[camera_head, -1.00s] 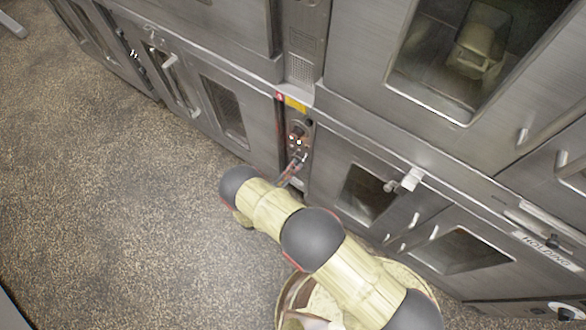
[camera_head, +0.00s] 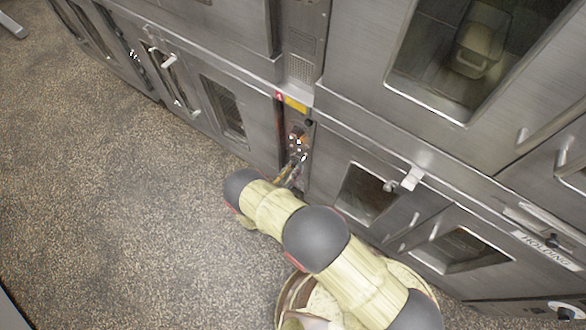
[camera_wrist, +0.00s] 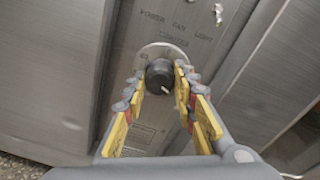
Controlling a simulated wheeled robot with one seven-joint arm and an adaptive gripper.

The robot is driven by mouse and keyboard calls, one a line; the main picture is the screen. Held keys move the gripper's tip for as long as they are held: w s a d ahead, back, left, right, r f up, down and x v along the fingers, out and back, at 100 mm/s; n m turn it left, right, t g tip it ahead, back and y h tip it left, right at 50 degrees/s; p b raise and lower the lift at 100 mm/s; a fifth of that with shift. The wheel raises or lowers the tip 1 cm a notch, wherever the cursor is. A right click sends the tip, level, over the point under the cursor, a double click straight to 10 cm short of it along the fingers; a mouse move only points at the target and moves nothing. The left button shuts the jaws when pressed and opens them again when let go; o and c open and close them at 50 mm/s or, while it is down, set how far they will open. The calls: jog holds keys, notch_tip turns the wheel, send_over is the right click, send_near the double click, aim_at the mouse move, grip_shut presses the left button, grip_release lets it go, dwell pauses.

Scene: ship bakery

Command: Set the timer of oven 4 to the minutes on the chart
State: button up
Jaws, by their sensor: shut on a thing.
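A dark round timer knob (camera_wrist: 160,76) with a pale pointer mark sits on a light round dial plate (camera_wrist: 163,50) on the oven's control panel. The pointer faces the lower right in the wrist view. My gripper (camera_wrist: 163,82) has its yellow-padded fingers on both sides of the knob, shut on it. In the head view my gripper (camera_head: 298,158) is small at the control panel (camera_head: 297,128), and the knob is hidden there. The lettering around the dial is too blurred to read. No minutes chart can be made out.
A yellow label (camera_head: 296,104) sits above the panel. Oven doors with windows (camera_head: 368,192) and a protruding handle (camera_head: 411,178) flank it. The speckled floor (camera_head: 120,190) at left is clear.

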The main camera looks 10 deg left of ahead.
jog(key=shift+d+f+m, duration=0.1)
jog(key=shift+m, duration=0.9)
jog(key=shift+s, duration=0.1)
jog(key=o, duration=1.2)
jog(key=v, duration=1.2)
jog(key=shift+c, duration=0.2)
